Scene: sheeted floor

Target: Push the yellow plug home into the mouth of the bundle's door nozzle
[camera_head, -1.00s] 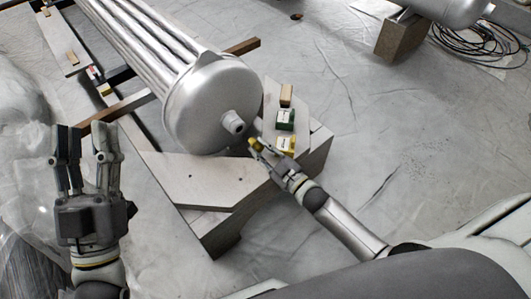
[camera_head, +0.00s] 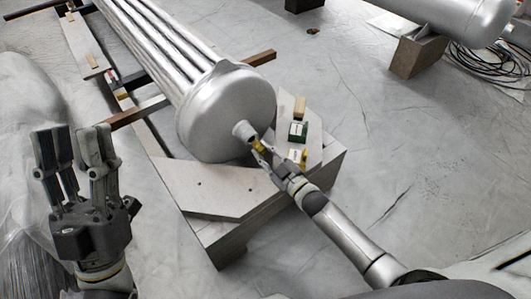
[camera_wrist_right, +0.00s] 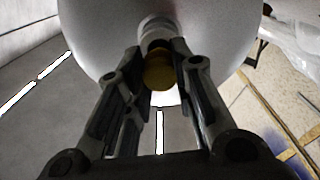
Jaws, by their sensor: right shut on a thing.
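The bundle (camera_head: 165,45) is a silver set of long tubes ending in a round domed door (camera_head: 228,105). Its short door nozzle (camera_head: 241,130) sticks out toward my right gripper (camera_head: 262,149). That gripper is shut on the yellow plug (camera_head: 257,146), at the nozzle mouth. In the right wrist view the plug (camera_wrist_right: 158,72) sits between the fingers, in line with the nozzle (camera_wrist_right: 155,30) and overlapping its mouth. I cannot tell whether it has entered. My left gripper (camera_head: 78,150) is open, empty and raised at the left, away from the bundle.
A pale support block (camera_head: 215,200) stands under the door. Small tan, green-and-white and yellow-and-white blocks (camera_head: 298,130) lie on its right part. Another silver vessel (camera_head: 470,15) and coiled cables (camera_head: 490,65) are at top right. Sheeted floor at right is mostly clear.

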